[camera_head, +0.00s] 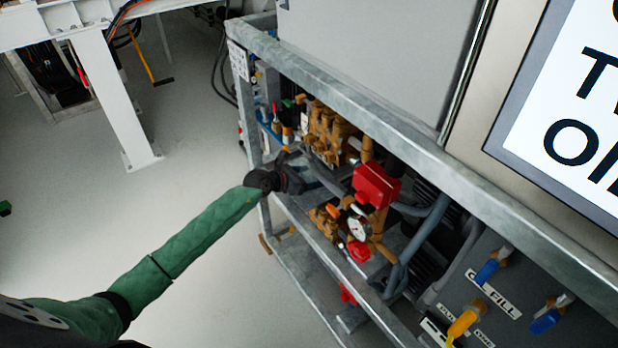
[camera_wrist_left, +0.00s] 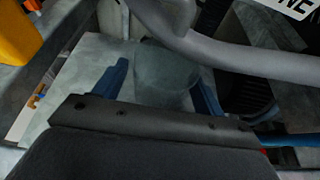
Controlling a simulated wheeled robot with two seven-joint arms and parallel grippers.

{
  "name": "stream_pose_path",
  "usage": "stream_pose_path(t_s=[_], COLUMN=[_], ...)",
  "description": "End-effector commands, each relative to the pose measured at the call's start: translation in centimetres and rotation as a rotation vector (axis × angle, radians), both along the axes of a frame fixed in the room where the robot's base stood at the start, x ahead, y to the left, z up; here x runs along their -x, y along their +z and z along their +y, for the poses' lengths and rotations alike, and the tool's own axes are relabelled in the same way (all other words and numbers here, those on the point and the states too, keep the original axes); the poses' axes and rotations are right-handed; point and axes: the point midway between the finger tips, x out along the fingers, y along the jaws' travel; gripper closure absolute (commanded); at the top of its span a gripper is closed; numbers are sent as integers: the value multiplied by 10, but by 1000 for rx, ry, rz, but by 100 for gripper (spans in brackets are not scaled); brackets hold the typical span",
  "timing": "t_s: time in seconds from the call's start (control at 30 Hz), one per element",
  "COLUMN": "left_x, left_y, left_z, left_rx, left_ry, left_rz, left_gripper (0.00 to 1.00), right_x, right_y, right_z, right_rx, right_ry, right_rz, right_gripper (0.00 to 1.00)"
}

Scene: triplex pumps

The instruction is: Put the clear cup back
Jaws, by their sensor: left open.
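The clear cup (camera_wrist_left: 165,72) shows in the left wrist view as a greyish, see-through tumbler. It is in the space between the two blue fingers of my left gripper (camera_wrist_left: 158,84), with a finger on each side. The fingers are open; whether either touches the cup cannot be told. The cup's lower part is hidden behind the gripper body. In the head view my left gripper (camera_head: 291,174) reaches into the side of the pump frame. The cup cannot be made out there. My right gripper is not in view.
A galvanised frame rail (camera_head: 400,120) runs above the gripper. Brass pump parts (camera_head: 330,133), a red box (camera_head: 376,185) and a round gauge (camera_head: 357,229) are close to its right. In the left wrist view a grey pipe (camera_wrist_left: 235,52) crosses beyond the cup.

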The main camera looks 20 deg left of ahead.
Motion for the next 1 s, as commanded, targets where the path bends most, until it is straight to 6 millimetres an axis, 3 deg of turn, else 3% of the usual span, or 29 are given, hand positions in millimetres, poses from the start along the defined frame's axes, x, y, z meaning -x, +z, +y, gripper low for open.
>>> stream_pose_path(t_s=[0.6, 1.0], left_x=[76, 85], left_y=[38, 44], left_z=[59, 66], left_rx=[-2, -1], left_ry=[0, 0], left_rz=[1, 0], left_gripper=[29, 29], right_x=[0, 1], right_y=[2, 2], right_z=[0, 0], right_rx=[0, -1], right_ry=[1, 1], right_rz=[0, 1], right_gripper=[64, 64])
